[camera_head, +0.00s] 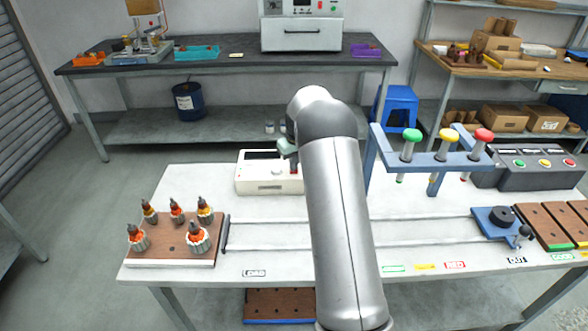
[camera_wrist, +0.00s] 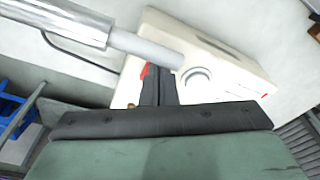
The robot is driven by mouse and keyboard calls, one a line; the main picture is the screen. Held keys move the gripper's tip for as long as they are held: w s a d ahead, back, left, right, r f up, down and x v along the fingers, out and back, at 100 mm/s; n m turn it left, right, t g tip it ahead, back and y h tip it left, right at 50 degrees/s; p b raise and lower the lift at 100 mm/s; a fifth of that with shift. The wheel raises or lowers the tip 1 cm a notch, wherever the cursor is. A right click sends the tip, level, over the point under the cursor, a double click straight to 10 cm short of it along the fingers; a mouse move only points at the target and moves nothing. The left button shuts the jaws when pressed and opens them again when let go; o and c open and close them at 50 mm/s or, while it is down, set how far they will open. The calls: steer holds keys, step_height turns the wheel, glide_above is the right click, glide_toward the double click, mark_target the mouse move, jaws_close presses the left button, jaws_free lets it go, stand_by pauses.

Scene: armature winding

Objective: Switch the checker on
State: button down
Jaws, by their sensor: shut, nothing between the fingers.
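The checker is a cream box (camera_head: 268,186) with a dark display strip, standing at the back of the white table left of my arm. In the wrist view the checker (camera_wrist: 222,62) fills the upper middle and right, with a round ring on its face. A small red switch (camera_wrist: 146,70) shows on it, partly hidden by my fingers. My gripper (camera_head: 293,165) is over the checker's right end in the head view. In the wrist view the gripper (camera_wrist: 158,80) is shut and empty, its dark fingertips right beside the red switch; I cannot tell whether they touch it.
A silver rod (camera_wrist: 130,42) crosses the wrist view close to the checker's ring. A brown board (camera_head: 170,243) with several armatures is at the left front, a black bar (camera_head: 225,233) beside it. A blue rack (camera_head: 425,158) with coloured-topped plungers stands right of my arm.

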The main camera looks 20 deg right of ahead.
steer(key=shift+f, duration=0.3)
steer(key=shift+r+p, duration=1.85)
steer(key=shift+r, duration=1.7)
